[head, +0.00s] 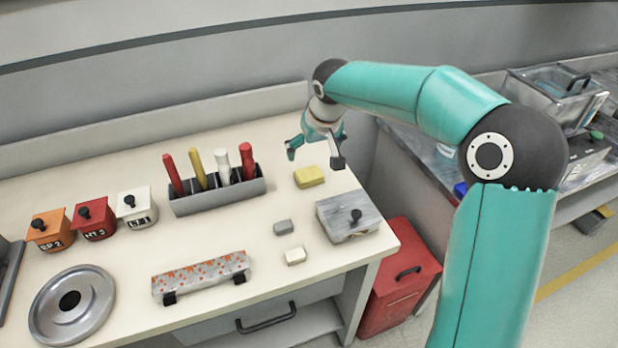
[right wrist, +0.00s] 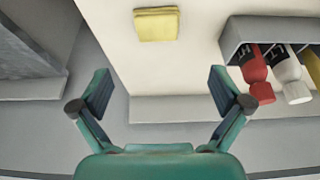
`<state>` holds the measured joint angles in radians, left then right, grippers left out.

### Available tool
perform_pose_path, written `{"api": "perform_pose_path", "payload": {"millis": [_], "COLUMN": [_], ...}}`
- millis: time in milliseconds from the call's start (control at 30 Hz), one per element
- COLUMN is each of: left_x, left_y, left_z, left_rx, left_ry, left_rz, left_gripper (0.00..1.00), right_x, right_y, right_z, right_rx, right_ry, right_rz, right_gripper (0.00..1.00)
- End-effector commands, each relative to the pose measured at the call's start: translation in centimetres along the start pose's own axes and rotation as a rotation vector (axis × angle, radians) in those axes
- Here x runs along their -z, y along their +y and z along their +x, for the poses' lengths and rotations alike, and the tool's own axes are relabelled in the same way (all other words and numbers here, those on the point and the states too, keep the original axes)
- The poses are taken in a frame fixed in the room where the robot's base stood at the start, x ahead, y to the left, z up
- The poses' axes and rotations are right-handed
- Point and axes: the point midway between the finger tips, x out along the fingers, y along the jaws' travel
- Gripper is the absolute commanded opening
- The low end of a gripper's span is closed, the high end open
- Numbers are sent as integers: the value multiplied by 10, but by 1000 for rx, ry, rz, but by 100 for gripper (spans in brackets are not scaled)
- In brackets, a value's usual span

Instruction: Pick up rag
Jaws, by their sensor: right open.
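A yellow folded rag (head: 309,177) lies flat on the cream bench top, right of the tool rack. It also shows in the right wrist view (right wrist: 156,24) at the top, ahead of the fingers and centred between them. My right gripper (head: 315,154) hangs above the back of the bench, just behind the rag. In the right wrist view its fingers (right wrist: 160,92) are spread wide with nothing between them. The gripper is apart from the rag. My left gripper is not in either view.
A grey rack (head: 217,195) with several coloured-handled tools stands left of the rag. A grey lidded box (head: 347,218) and two small blocks (head: 284,227) are in front. Three labelled boxes (head: 94,219), a metal disc (head: 72,305) and a patterned roll (head: 201,276) lie further left.

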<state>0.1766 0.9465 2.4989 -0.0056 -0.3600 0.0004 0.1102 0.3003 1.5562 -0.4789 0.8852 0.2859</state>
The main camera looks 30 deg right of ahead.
Motion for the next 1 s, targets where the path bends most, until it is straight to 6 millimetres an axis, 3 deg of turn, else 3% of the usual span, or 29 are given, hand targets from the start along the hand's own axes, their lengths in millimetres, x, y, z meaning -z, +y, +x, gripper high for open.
{"api": "perform_pose_path", "payload": {"millis": [100,233,567,833,1000], "left_x": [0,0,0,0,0], "left_y": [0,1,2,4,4], "left_z": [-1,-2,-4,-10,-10], "left_rx": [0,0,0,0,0], "left_ry": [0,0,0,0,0], "left_rz": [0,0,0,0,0], "left_gripper": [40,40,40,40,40], "right_x": [-1,-1,-3,-7,-7], "right_y": [1,1,3,5,6], "right_z": [27,48,71,108,114], "right_rx": [-1,-1,-1,-1,-1], "right_ry": [-5,-3,-3,-3,0], "right_rz": [1,0,2,2,3], "right_gripper": [100,100,100,100,100]}}
